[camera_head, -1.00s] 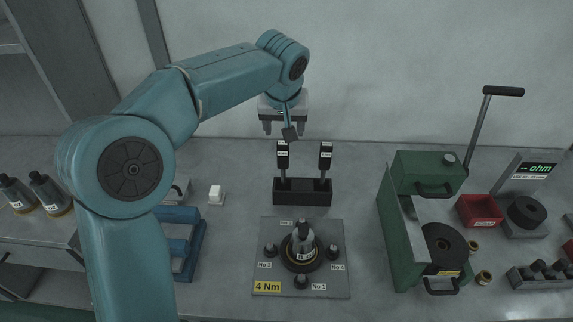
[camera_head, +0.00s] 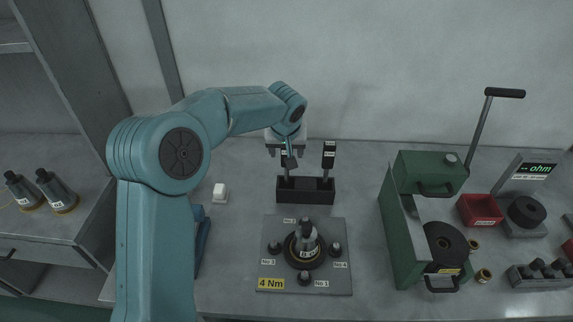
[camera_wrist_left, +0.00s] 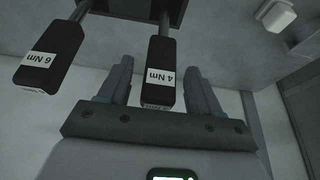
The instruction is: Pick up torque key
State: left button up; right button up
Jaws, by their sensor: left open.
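Two black-handled torque keys stand upright in a black holder (camera_head: 306,196) on the bench. The 6 Nm key (camera_head: 329,156) is on the right in the head view, and at left in the wrist view (camera_wrist_left: 50,54). The 4 Nm key (camera_wrist_left: 160,75) is the left one, mostly hidden behind my gripper in the head view. My left gripper (camera_head: 285,152) is at the top of this key. In the wrist view, the open left gripper (camera_wrist_left: 158,66) has a finger on each side of the 4 Nm handle, with gaps showing. My right gripper is not in view.
A grey plate (camera_head: 340,225) marked 4 Nm carries a cup part (camera_head: 307,243) and several bolts in front of the holder. A green lever press (camera_head: 405,215) stands right. A red bin (camera_head: 480,209) is beyond it. A small white block (camera_head: 220,192) lies left.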

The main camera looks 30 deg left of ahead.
pick_arm(q)
jog(key=shift+w, duration=0.1)
jog(key=c, duration=1)
jog(key=shift+c, duration=0.2)
